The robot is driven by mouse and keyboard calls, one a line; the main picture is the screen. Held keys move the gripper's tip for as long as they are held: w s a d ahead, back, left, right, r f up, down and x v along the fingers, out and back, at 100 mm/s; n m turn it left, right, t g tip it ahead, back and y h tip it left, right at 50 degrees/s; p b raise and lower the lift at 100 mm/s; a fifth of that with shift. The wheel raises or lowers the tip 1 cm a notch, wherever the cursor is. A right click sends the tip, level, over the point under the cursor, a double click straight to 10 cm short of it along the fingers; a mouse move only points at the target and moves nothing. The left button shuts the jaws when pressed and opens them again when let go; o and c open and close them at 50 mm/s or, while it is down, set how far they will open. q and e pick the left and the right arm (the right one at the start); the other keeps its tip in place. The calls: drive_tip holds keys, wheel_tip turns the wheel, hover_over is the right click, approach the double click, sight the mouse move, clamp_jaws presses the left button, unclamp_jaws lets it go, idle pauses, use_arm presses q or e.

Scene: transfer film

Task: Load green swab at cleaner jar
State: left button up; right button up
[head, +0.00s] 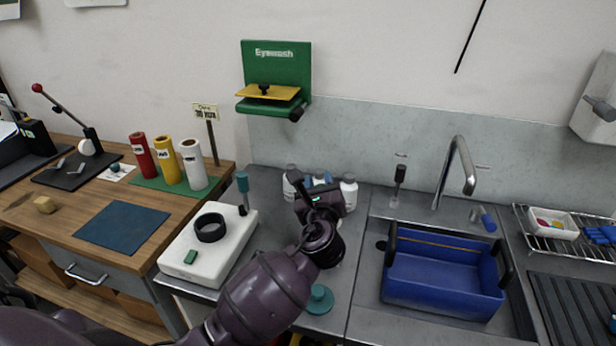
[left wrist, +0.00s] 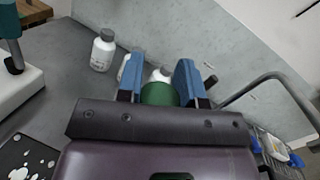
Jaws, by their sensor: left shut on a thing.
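My left gripper (head: 320,183) is over the steel counter, its blue fingers pointing toward the back wall. In the left wrist view its fingers (left wrist: 160,72) are shut on a green piece, which I take for the green swab (left wrist: 160,94). In the head view the arm hides the swab. Several white bottles with grey caps stand at the back, one left of the gripper (head: 291,186) and one right of it (head: 349,192). I cannot tell which one is the cleaner jar. A bottle (left wrist: 103,50) also shows left of the fingers in the wrist view.
A white device (head: 230,225) with a black ring stands left of my arm. A teal disc (head: 318,299) lies on the counter in front. A blue bin (head: 440,290) sits in the sink below a tap (head: 466,170). A wooden bench (head: 50,225) is at left.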

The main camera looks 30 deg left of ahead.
wheel_tip(320, 180, down, 7)
drive_tip(key=b, duration=0.7)
idle(0.5)
drive_tip(key=shift+w+a+r, duration=0.1)
drive_tip(key=shift+w+r, duration=0.1)
drive_tip(key=shift+w, duration=0.2)
drive_tip(key=shift+s+f, duration=0.1)
drive_tip(key=shift+s, duration=0.1)
idle(0.4)
drive_tip(key=shift+s+f, duration=0.25)
drive_tip(key=shift+s, duration=0.05)
